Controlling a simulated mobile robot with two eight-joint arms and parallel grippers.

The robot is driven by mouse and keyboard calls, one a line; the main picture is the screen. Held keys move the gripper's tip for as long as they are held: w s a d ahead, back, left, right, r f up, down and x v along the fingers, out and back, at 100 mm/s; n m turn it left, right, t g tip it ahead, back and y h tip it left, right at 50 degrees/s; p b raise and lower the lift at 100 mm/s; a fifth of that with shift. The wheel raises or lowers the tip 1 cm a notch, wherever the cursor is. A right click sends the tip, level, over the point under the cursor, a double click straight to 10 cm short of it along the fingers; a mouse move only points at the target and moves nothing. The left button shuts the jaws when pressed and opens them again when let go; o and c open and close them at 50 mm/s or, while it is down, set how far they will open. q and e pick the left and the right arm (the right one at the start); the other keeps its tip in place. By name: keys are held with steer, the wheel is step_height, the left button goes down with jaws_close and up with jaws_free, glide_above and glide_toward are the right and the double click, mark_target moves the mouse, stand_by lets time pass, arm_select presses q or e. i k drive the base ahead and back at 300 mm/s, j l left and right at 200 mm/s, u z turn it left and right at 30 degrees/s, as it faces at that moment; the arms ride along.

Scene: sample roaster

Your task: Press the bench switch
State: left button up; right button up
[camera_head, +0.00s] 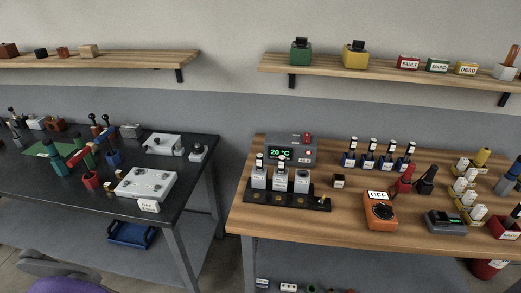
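An orange box (380,213) with a round black top stands near the front of the wooden bench, and a white sign (377,195) reading OFF stands at its back. It looks like the bench switch, though no label names it so. A grey controller (290,149) at the back left of the same bench shows a green 20 °C display and has a small red part on its top right. Neither of my grippers is in view, and nothing touches the orange box.
A black rack (289,202) of bottles stands left on the wooden bench (300,222). A dark meter (445,221) and red and black items stand right of the orange box. A dark table (60,180) with tools is at left, separated by a gap. Shelves hang above.

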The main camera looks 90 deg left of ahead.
mark_target(306, 136)
steer(key=u, duration=2.7)
